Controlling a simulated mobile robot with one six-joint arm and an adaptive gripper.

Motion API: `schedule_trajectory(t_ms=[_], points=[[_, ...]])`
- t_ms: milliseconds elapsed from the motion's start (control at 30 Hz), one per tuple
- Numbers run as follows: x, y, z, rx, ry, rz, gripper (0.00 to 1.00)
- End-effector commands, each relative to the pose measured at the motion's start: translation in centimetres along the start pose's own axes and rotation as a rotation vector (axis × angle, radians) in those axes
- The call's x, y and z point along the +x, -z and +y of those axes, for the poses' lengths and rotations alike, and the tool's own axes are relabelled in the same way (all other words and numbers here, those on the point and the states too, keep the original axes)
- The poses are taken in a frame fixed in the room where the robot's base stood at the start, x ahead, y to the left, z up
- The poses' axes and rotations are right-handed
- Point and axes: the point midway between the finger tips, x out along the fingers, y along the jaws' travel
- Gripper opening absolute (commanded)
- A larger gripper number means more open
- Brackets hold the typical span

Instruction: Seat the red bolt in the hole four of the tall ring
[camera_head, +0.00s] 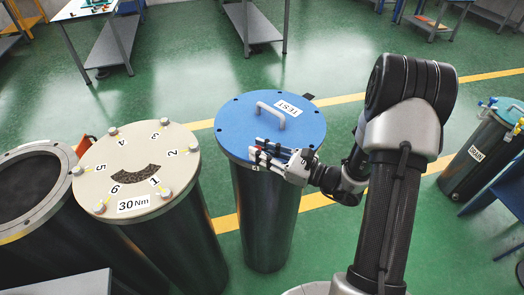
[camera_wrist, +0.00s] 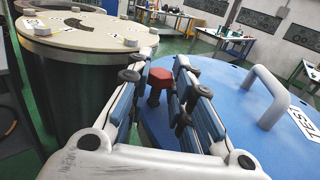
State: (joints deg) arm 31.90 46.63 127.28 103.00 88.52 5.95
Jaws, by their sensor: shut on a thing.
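My gripper (camera_head: 262,152) is over the near edge of the blue lid (camera_head: 240,125) of a tall dark cylinder. In the wrist view, a red bolt (camera_wrist: 160,76) with a hexagonal head and dark shank is between my two fingers (camera_wrist: 163,70), which are shut on it. The bolt is hard to make out in the head view. The blue lid has a grey handle, a TEST label and small dark holes along its rim. I cannot tell which hole is number four, nor whether the bolt tip touches the lid.
A beige-lidded cylinder (camera_head: 135,160) stands left, numbered 1 to 6, with pale knobs and a 30Nm label. An open dark cylinder (camera_head: 20,153) with a flanged rim is farther left. Another cylinder (camera_head: 478,155) stands at right. Workbenches stand behind; the green floor between is clear.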

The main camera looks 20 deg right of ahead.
Motion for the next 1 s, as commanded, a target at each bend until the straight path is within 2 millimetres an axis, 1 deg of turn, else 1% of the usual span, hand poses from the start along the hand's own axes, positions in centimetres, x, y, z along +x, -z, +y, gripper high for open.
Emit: schedule_trajectory(t_ms=[800, 1000], points=[[0.0, 1.8, 0.0, 0.0, 0.0, 0.001, 0.0], [0.0, 1.9, 0.1, 0.004, 0.0, 0.005, 0.0]])
